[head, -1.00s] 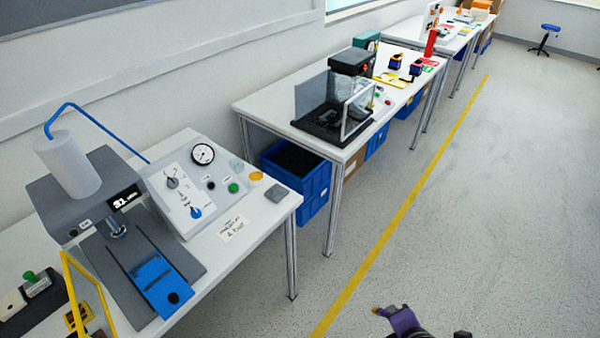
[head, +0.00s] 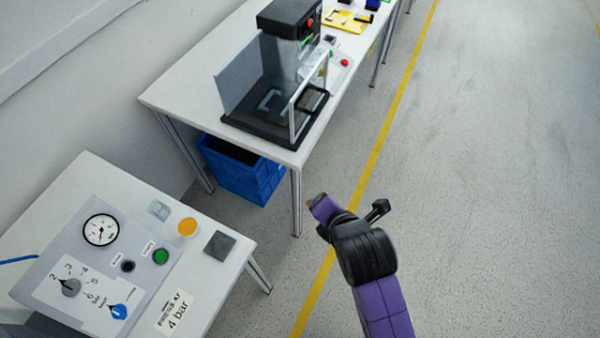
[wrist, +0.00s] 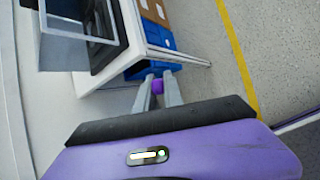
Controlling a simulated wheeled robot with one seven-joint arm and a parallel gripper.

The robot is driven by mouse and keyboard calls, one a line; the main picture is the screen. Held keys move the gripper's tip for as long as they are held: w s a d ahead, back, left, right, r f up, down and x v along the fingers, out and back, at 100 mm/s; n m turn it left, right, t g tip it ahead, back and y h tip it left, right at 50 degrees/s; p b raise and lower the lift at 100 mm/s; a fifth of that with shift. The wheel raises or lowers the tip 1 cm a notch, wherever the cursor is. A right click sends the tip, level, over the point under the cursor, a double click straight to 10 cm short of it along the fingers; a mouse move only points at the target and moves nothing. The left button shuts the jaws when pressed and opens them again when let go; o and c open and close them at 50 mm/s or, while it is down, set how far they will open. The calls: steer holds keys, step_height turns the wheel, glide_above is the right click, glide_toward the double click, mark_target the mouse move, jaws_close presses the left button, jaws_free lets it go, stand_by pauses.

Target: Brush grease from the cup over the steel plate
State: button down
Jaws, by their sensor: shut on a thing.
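A small round cup (head: 187,227) with a yellow-orange top stands near the right end of the near bench. The steel plate (head: 219,246) is a dark grey square lying flat just right of it, near the bench edge. My gripper (head: 317,205) is out over the floor, right of the bench and apart from the cup and plate. In the wrist view, the grey fingers of my gripper (wrist: 158,92) are shut on a small purple thing (wrist: 157,86). I cannot tell whether it is the brush. Neither cup nor plate shows clearly in the wrist view.
The near bench carries a control panel (head: 90,270) with gauge and knobs, a small translucent block (head: 159,210) and a label card (head: 175,312). A second bench (head: 185,80) with a black machine stands behind, a blue crate (head: 240,168) under it. The floor at right is clear.

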steer(key=s+a+r+n+y+p, duration=0.1)
steer(key=s+a+r+n, duration=0.15)
steer(key=a, duration=0.45)
steer(key=s+a+r+n+y+p, duration=0.1)
steer(key=s+a+r+n, duration=0.2)
steer(key=a, duration=0.5)
steer(key=s+a+r+n+y+p, duration=0.1)
steer(key=s+a+r+y+p, duration=0.1)
steer(key=a+r, duration=0.4)
steer(key=shift+g, duration=0.4)
steer(key=shift+s+a+f, duration=0.1)
steer(key=shift+a+f, duration=0.1)
steer(key=shift+f, duration=0.75)
steer(key=shift+a+f, duration=0.15)
steer(key=shift+f, duration=0.8)
steer(key=shift+s+a+f, duration=0.1)
steer(key=shift+a+f, duration=0.1)
steer(key=shift+f, duration=0.75)
